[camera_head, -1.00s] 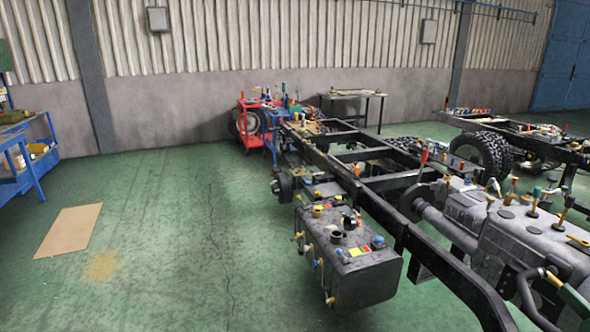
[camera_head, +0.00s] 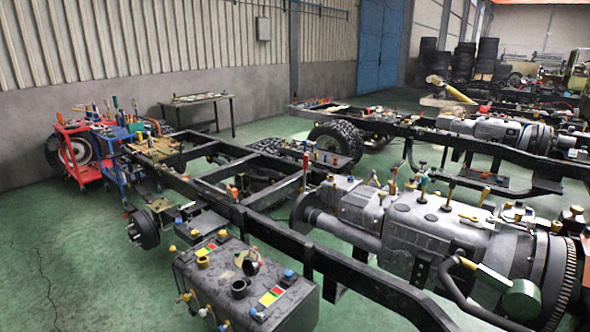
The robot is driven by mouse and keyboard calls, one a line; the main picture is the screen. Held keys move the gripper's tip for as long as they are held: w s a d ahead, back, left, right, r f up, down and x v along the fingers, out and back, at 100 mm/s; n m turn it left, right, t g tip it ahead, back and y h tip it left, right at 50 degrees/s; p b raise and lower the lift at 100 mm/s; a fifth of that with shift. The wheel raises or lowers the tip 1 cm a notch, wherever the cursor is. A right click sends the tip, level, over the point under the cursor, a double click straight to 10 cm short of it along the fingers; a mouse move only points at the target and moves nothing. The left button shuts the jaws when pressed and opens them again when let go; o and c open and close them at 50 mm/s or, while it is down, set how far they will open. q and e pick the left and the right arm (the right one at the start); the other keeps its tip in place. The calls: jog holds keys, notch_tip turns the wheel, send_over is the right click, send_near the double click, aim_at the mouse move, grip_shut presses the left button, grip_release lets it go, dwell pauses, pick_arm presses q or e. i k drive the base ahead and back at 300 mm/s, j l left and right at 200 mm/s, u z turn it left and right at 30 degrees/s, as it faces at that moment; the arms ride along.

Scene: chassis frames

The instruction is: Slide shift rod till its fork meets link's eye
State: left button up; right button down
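A chassis frame (camera_head: 255,222) of black rails runs from the back left to the front right. A grey gearbox and engine unit (camera_head: 420,228) sits in it, with several coloured-handled tools standing on top. I cannot make out the shift rod, its fork or the link's eye at this distance. Neither of my grippers is in the head view.
A grey tank (camera_head: 245,295) hangs on the near rail. Red (camera_head: 75,155) and blue (camera_head: 120,160) tool carts stand at the back left, near a table (camera_head: 200,98). A second chassis (camera_head: 430,128) lies beyond. Green floor (camera_head: 60,255) is clear at the left.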

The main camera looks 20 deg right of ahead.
aim_at(508, 224)
jog(key=i+l+z, duration=0.15)
jog(key=z, duration=0.25)
jog(key=i+z, duration=0.5)
jog(key=z, duration=0.25)
jog(key=i+z, duration=0.2)
jog(key=z, duration=0.15)
jog(key=i+l, duration=0.15)
jog(key=i, duration=0.4)
jog(key=i+l, duration=0.15)
jog(key=i, duration=0.4)
jog(key=u, duration=7.25)
